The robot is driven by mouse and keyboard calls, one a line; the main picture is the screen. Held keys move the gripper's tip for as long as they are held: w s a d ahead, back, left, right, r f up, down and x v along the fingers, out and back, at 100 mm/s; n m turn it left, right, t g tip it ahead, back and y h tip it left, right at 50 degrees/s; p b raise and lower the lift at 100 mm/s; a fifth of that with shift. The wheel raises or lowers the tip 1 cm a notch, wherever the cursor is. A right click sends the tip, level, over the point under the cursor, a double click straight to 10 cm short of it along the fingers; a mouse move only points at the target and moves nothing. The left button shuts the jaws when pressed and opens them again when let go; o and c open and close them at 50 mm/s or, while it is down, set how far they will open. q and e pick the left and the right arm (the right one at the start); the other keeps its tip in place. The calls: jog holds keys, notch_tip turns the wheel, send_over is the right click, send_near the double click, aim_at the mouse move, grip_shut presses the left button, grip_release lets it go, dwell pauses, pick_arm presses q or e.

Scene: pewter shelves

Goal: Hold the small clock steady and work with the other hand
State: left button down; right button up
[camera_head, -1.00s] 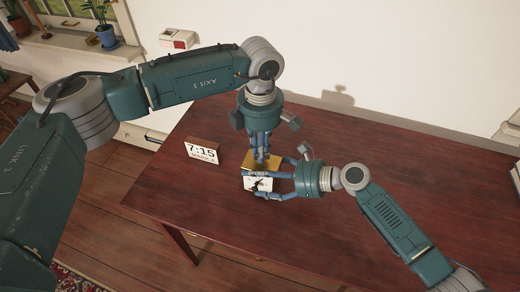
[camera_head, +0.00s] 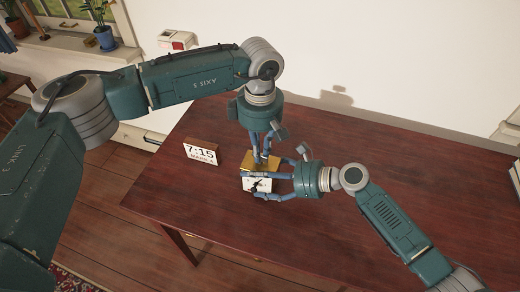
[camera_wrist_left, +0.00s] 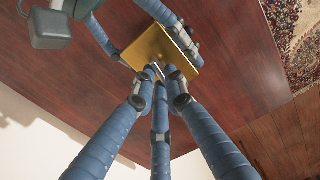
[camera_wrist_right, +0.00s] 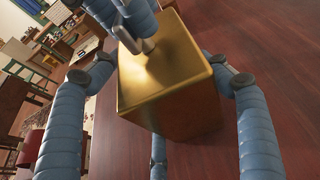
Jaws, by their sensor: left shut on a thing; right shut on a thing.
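The small clock is a brass box (camera_head: 274,166) with a white dial (camera_head: 262,187) and dark hands, above the dark red table. My right gripper (camera_head: 268,180) is shut around its sides; the brass box also fills the middle of the right wrist view (camera_wrist_right: 175,95). A small silver key (camera_wrist_right: 141,46) stands on the brass face. My left gripper (camera_head: 263,157) comes down from above with its fingertips closed on this key, which shows between them in the left wrist view (camera_wrist_left: 157,70). The fingers partly hide the key and the clock.
A display block reading 7:15 (camera_head: 201,153) stands left of the clock on the table (camera_head: 350,190). Books (camera_head: 515,175) show at the right edge.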

pick_arm(q)
jog(key=shift+r, duration=0.15)
jog(key=c, duration=1.8)
grip_release()
jog(key=shift+o, duration=0.2)
notch_tip(320, 180, up, 12)
